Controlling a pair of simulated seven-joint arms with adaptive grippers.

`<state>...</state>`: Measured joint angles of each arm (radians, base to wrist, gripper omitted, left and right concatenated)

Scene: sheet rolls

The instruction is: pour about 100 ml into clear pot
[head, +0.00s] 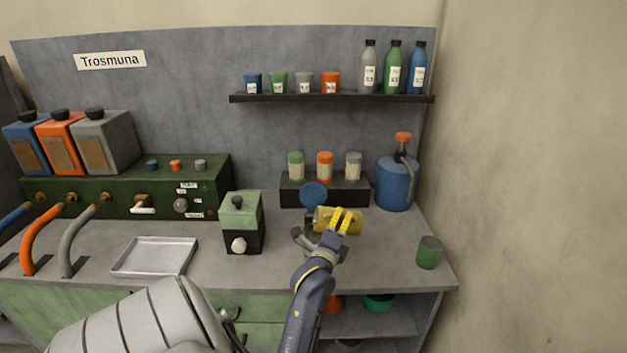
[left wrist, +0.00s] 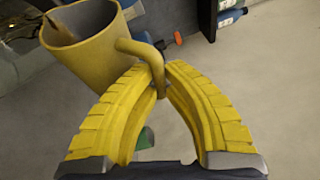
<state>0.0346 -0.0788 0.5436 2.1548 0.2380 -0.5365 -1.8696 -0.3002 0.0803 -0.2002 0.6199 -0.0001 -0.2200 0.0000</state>
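My left gripper (head: 343,221) has yellow ribbed fingers, which also show in the left wrist view (left wrist: 162,85). They close around the handle of a yellow jug (head: 325,219). The jug (left wrist: 85,42) is held tilted, its mouth toward the left in the head view. A dark brownish patch shows inside its mouth; I cannot tell the amount of liquid. A see-through, dark-looking vessel, seemingly the clear pot (head: 311,234), is below and left of the jug's mouth, partly hidden by jug and arm. No stream is clearly visible. My right gripper is not in view.
A blue disc (head: 313,195) stands just behind the jug. A green-and-black machine (head: 242,224) is to the left, a metal tray (head: 155,257) farther left. A green cup (head: 429,252) and blue pump bottle (head: 396,184) are right. Counter between jug and green cup is clear.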

